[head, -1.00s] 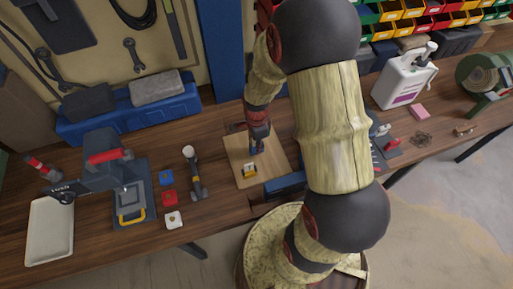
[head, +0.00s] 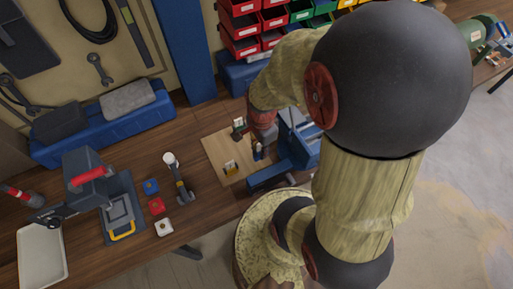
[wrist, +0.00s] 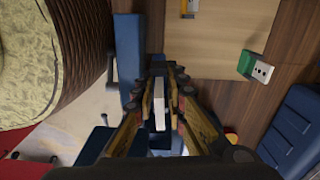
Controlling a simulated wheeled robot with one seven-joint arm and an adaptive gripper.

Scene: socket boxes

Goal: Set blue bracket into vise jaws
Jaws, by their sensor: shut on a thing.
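My gripper (wrist: 165,100) is shut on a narrow piece, pale in the wrist view, its fingers on both sides. In the head view a small blue part, apparently the blue bracket (head: 258,152), shows at my gripper's tip, above the right edge of the wooden board. The blue vise (head: 270,177) stands just right of the board, partly behind my arm. It also shows in the wrist view as a long blue bar (wrist: 128,50) left of the fingers. The jaw gap is mostly hidden, and I cannot tell whether the bracket touches the jaws.
A yellow-and-white block (head: 230,168) and a green box with a white face (wrist: 255,67) are near my gripper. A blue toolbox (head: 105,125) is at the back.

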